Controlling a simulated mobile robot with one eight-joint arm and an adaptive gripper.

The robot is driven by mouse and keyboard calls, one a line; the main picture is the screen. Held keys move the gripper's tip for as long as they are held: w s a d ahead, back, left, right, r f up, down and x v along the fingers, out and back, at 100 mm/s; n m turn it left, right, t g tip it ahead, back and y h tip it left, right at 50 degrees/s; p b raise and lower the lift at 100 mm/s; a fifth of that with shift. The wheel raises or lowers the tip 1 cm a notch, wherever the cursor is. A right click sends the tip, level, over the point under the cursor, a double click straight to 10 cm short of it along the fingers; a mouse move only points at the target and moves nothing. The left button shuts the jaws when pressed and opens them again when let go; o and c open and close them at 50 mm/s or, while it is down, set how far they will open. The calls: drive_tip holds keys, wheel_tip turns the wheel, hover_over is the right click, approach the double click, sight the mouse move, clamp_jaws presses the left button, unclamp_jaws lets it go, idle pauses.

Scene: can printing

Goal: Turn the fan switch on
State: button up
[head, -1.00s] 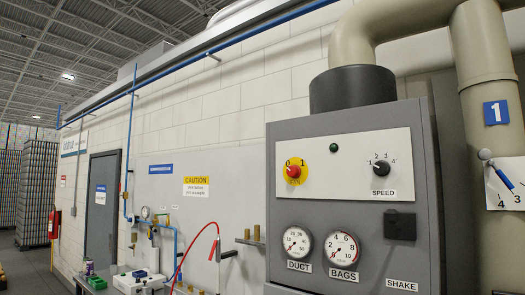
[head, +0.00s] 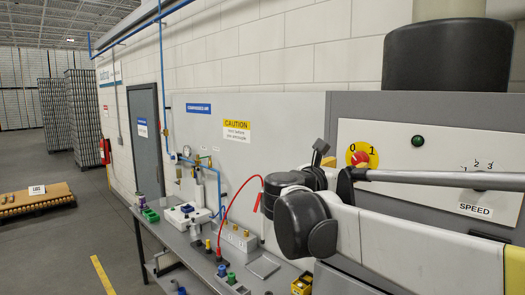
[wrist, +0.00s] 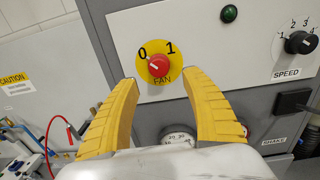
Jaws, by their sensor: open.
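The fan switch is a red round knob (wrist: 158,65) on a yellow disc marked 0, 1 and FAN. It is on the light panel of a grey cabinet. In the head view the knob (head: 359,159) shows just above my arm, which covers the lower part of the disc. My gripper (wrist: 160,77) is open in the wrist view, with its yellow fingers spread. The knob appears between and slightly beyond the fingertips, with no visible contact. A pale mark on the knob seems to face the 0 side.
A green lamp (wrist: 229,13) and the black SPEED knob (wrist: 300,42) are to the right on the panel. Round gauges are partly hidden below the fingers. A workbench (head: 262,267) with a red hose (head: 228,205) and small items stands left of the cabinet.

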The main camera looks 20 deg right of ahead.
sight(357, 161)
drive_tip(key=p+x, duration=0.1)
drive_tip(key=x, duration=0.7)
drive_tip(key=shift+w+d+f+p, duration=0.1)
drive_tip(key=shift+w+p, duration=0.05)
drive_tip(key=shift+p, duration=0.25)
clamp_jaws()
